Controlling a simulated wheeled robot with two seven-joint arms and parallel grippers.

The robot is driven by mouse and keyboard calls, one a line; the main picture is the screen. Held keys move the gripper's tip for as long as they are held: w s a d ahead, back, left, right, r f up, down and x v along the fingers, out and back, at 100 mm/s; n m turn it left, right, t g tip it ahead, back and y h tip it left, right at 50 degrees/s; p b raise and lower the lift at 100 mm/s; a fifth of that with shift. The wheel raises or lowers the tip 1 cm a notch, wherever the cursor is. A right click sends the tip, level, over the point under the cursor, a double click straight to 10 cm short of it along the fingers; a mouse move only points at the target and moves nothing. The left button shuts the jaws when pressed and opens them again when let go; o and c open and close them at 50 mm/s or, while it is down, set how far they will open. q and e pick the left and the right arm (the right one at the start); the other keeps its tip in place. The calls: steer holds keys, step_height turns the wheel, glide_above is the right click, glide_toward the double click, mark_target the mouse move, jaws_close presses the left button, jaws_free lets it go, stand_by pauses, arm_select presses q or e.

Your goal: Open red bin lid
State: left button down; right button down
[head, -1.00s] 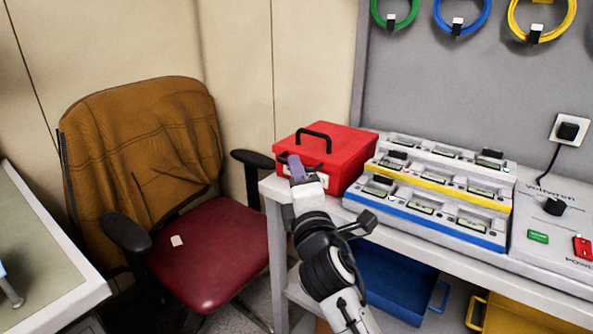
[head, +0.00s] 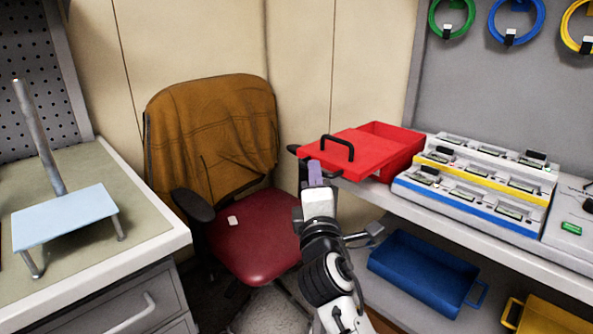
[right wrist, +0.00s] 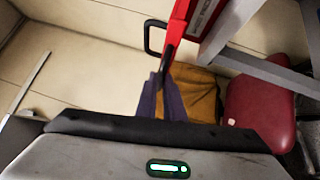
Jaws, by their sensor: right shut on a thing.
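The red bin (head: 412,139) sits at the left end of the grey bench. Its red lid (head: 375,158), with a black handle on top, is displaced toward the left and front from the bin, so part of the bin's inside shows behind it. My right gripper (head: 315,172) has purple fingertips and is shut at the lid's front edge, by a dark handle. In the right wrist view the fingertips (right wrist: 161,100) meet the end of the narrow red lid edge (right wrist: 178,28); the exact contact is hard to see. My left gripper is not in view.
Tiered pump racks (head: 480,180) stand right of the bin. A blue tray (head: 425,270) and a yellow tray (head: 545,318) lie on the lower shelf. A chair (head: 255,235) stands close left of my right arm. A table with a small stand (head: 65,215) is at left.

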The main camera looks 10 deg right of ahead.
steer(key=c, duration=1.9)
jaws_free()
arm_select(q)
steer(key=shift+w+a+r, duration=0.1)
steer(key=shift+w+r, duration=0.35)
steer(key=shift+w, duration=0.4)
arm_select(e)
steer(key=shift+o, duration=0.2)
